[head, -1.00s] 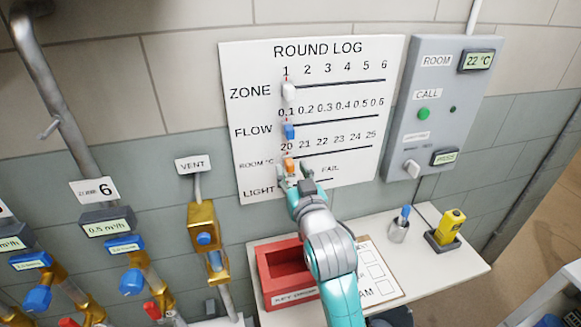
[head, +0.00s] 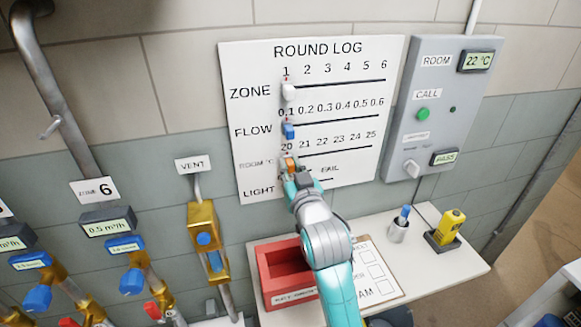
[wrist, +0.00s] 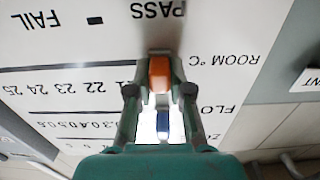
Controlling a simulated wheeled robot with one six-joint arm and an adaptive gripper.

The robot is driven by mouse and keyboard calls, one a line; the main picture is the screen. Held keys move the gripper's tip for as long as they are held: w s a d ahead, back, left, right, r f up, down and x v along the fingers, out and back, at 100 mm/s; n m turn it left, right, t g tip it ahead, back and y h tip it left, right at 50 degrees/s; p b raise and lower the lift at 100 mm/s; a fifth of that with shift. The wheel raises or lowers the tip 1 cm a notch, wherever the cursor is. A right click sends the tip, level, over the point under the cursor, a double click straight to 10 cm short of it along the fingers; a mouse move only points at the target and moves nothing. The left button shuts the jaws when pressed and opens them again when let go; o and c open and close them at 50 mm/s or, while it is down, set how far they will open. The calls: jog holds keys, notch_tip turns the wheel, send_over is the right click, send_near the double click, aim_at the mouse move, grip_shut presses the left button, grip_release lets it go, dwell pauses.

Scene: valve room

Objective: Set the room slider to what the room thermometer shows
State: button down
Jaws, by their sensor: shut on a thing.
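The round log board (head: 348,60) hangs on the wall with slider rows. The orange room slider (head: 289,163) sits at the left end of its row, by the 20 mark. My gripper (head: 291,170) is at this slider. In the wrist view my gripper (wrist: 159,95) has its fingers on both sides of the orange slider (wrist: 160,73) and is shut on it. The room thermometer (head: 477,61) at the upper right reads 22 °C. The room row's marks run from 20 to 25.
The white zone slider (head: 289,91) and blue flow slider (head: 289,131) stand above at the left ends of their rows. A grey panel (head: 440,110) with a green button is on the right. Below are a red box (head: 267,285), a clipboard and a pen cup (head: 398,232).

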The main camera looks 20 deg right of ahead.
aim_at(321, 153)
jog(key=d, duration=0.9)
jog(key=shift+s, duration=0.25)
jog(key=c, duration=1)
grip_release()
jog(key=shift+c, duration=0.2)
jog(key=s, duration=1.2)
jog(key=shift+a, duration=0.35)
